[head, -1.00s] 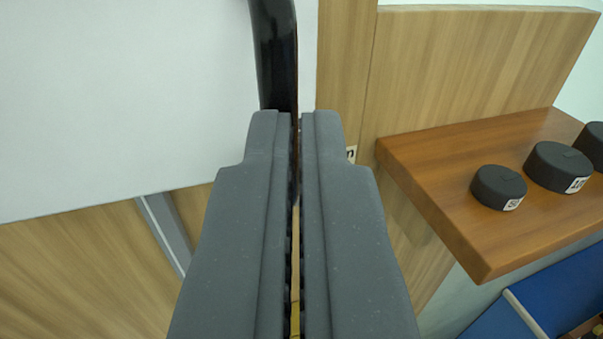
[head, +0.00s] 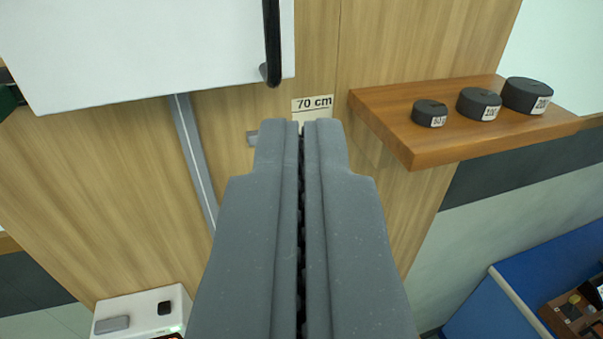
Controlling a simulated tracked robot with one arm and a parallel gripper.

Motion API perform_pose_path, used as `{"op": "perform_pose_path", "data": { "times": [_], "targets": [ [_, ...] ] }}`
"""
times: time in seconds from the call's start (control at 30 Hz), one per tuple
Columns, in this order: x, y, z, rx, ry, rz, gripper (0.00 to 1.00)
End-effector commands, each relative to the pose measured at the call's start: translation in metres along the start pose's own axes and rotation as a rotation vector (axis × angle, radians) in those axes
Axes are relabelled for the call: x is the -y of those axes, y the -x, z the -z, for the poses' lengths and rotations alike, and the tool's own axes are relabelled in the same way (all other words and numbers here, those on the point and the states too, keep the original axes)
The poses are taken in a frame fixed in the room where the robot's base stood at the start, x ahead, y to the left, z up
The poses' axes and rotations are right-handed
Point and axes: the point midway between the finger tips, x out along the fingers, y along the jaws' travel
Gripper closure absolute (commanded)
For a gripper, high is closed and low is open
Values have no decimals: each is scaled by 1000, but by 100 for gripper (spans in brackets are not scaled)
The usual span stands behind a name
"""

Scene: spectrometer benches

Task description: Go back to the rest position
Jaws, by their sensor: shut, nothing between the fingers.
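My gripper (head: 301,125) is in the middle of the head view, its two grey fingers side by side with only a thin dark line between them. It is shut and empty. Its tips show just below a "70 cm" label (head: 312,104) on a wooden panel (head: 130,190). A black handle (head: 271,45) hangs at the right edge of a white door or panel (head: 140,45) above the tips, apart from the fingers.
A wooden shelf (head: 400,130) at the right carries black weights, among them one small weight (head: 430,113). A grey rail (head: 193,155) runs down the panel. A white device (head: 140,312) is at lower left. A blue box (head: 530,285) is at lower right.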

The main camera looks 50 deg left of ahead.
Motion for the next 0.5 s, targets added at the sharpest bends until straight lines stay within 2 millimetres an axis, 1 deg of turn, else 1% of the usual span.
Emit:
{"op": "perform_pose_path", "data": {
  "times": [0.1, 0.27, 0.37, 0.5],
  "targets": [
    [0, 5, 0, 0, 0, -1, 100],
    [-2, 4, -4, 0, -20, -11, 100],
    [-5, 0, -12, 4, -67, -37, 100],
    [-13, -8, -34, 13, -155, -109, 100]
  ]
}}
